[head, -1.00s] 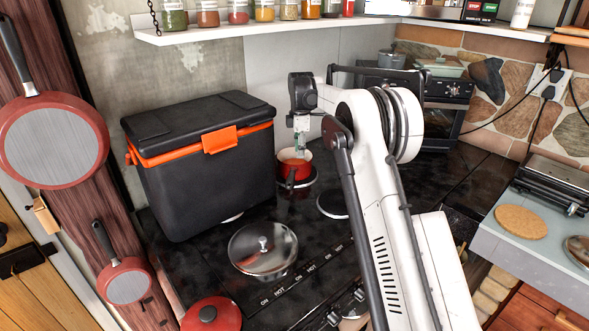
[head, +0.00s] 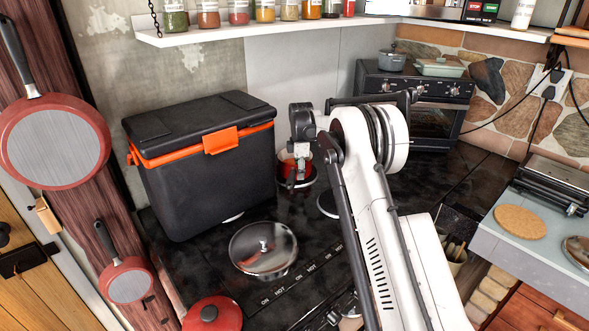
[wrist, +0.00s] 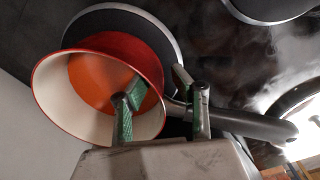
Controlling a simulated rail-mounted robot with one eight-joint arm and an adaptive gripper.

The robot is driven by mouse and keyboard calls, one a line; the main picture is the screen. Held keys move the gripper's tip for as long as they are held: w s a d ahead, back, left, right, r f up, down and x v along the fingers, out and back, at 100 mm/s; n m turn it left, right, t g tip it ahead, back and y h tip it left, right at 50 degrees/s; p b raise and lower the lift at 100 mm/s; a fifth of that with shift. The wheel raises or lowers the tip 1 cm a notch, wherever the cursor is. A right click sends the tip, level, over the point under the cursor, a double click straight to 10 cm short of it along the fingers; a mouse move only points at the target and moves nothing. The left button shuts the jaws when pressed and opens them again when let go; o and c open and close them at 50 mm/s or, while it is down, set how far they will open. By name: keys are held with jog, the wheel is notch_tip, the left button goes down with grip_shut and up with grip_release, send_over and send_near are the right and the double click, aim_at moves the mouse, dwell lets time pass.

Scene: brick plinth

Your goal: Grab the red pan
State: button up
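The red pan (head: 285,168), with a cream inner wall and orange floor, stands on a burner at the back of the black stove, right of the cooler. In the wrist view the pan (wrist: 150,62) has its dark handle (wrist: 240,124) pointing right. My gripper (head: 301,163) is low at the pan and hides part of it in the head view. In the wrist view my gripper (wrist: 160,112) has its green-padded fingers apart. One finger overlaps the pan's opening and the other is outside, near the handle's base. Contact cannot be told.
A black cooler (head: 205,175) with an orange latch stands close on the left. A steel lidded pot (head: 263,250) and a red lid (head: 212,314) are nearer. Red-rimmed pans (head: 55,140) hang at left. A small oven (head: 412,105) stands behind. A jar shelf (head: 300,28) runs above.

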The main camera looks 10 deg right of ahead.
grip_shut()
jog(key=shift+r, duration=0.3)
dwell(0.5)
